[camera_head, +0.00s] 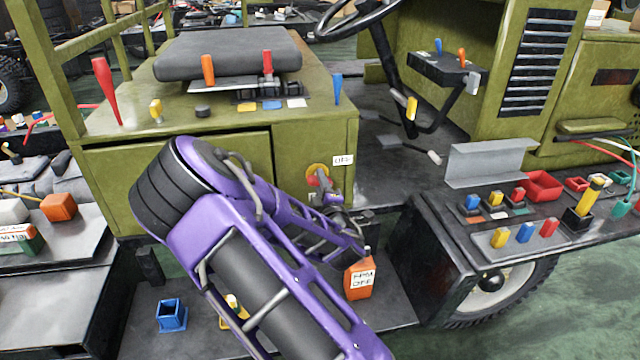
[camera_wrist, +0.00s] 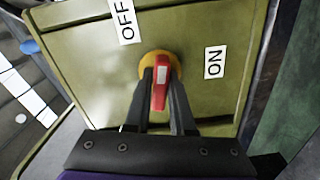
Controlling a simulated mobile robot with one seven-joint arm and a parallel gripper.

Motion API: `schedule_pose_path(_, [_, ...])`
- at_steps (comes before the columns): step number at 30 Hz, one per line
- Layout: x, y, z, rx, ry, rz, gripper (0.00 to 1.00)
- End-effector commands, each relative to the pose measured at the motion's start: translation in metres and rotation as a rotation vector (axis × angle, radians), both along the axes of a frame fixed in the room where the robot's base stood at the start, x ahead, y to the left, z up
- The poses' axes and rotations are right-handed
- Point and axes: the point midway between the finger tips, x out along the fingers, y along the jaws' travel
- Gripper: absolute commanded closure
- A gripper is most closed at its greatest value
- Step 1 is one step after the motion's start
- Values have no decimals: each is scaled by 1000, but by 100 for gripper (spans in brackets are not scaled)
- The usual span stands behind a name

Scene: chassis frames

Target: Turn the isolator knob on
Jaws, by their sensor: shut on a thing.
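The isolator knob is a red handle with a white mark (camera_wrist: 160,92) on a round yellow plate (camera_wrist: 150,58), on the green side panel. In the wrist view, my gripper (camera_wrist: 162,78) has one dark finger on each side of the handle, shut on it. The OFF label (camera_wrist: 126,20) is at the upper left of the knob and the ON label (camera_wrist: 214,62) at its right. In the head view, the yellow plate (camera_head: 315,169) shows behind my gripper (camera_head: 328,192), and the OFF label (camera_head: 343,160) is at its upper right.
An orange can (camera_head: 359,280) stands below my wrist on the lower step. A seat (camera_head: 228,55) and several coloured levers are above the panel. A shelf with small coloured parts (camera_head: 497,238) is at the right. A blue open box (camera_head: 171,315) is at the lower left.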

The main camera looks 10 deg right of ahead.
Motion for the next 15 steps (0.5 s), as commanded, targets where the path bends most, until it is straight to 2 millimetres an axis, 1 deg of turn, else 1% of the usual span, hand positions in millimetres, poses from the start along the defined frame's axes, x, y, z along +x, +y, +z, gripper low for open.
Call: schedule_pose_path(15, [0,-1,1,495,-4,-2,100])
